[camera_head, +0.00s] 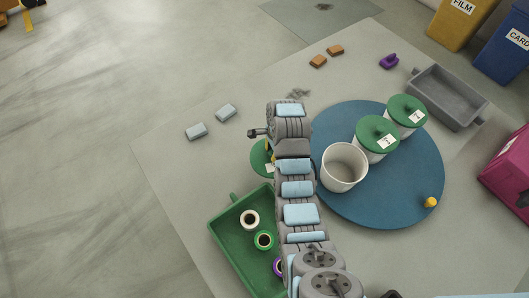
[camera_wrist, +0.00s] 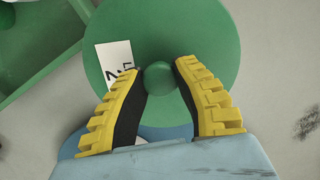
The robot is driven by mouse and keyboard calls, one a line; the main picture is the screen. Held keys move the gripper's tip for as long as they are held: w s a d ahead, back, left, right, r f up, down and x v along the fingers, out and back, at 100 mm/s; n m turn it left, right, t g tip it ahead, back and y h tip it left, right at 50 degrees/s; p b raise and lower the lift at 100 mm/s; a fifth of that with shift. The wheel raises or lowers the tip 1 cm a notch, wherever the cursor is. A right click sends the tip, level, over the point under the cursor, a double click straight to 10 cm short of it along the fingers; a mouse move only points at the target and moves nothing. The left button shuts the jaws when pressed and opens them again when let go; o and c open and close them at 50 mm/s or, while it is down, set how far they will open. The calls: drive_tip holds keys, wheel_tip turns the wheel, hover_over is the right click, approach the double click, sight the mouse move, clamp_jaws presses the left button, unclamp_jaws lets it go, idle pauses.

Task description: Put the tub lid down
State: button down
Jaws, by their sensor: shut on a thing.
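The green tub lid (camera_wrist: 215,40) fills the middle of the wrist view, with a round knob (camera_wrist: 157,78) and a white label (camera_wrist: 116,65). My gripper (camera_wrist: 167,70) has its yellow-backed fingers on either side of the knob, shut on it. In the head view the lid (camera_head: 259,158) shows left of the blue round board, partly hidden by my arm. I cannot tell whether it touches the mat. An open white tub (camera_head: 344,167) stands uncovered on the blue board (camera_head: 400,200). Two other tubs there wear green lids (camera_head: 377,133) (camera_head: 407,109).
A green tray (camera_head: 222,226) with several ring-ended spools lies close below the lid. A grey tray (camera_head: 450,97) is at right. Bare mat lies left of the lid.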

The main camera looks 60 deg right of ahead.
sight(265, 144)
drive_tip(key=w+d+f+b, duration=0.2)
drive_tip(key=b, duration=0.2)
drive_tip(key=shift+w+d, duration=0.1)
drive_tip(key=w+d+f+b, duration=0.1)
drive_tip(key=f+b, duration=0.1)
drive_tip(key=b, duration=0.1)
drive_tip(key=shift+w+d+f, duration=0.1)
drive_tip(key=shift+w+d, duration=0.25)
drive_tip(key=shift+w, duration=0.05)
drive_tip(key=shift+w+d+f+b, duration=0.15)
drive_tip(key=shift+w+d+f, duration=0.2)
drive_tip(key=shift+f, duration=0.2)
drive_tip(key=shift+w+d+f+b, duration=0.15)
drive_tip(key=shift+w+d+f, duration=0.15)
drive_tip(key=shift+f, duration=0.2)
drive_tip(key=shift+w+d+f, duration=0.1)
drive_tip(key=shift+f, duration=0.2)
drive_tip(key=shift+w+d+f, duration=0.1)
drive_tip(key=shift+w+d+f, duration=0.1)
drive_tip(key=shift+f, duration=0.05)
drive_tip(key=shift+f+b, duration=0.65)
drive_tip(key=shift+f, duration=0.85)
drive_tip(key=shift+f, duration=0.15)
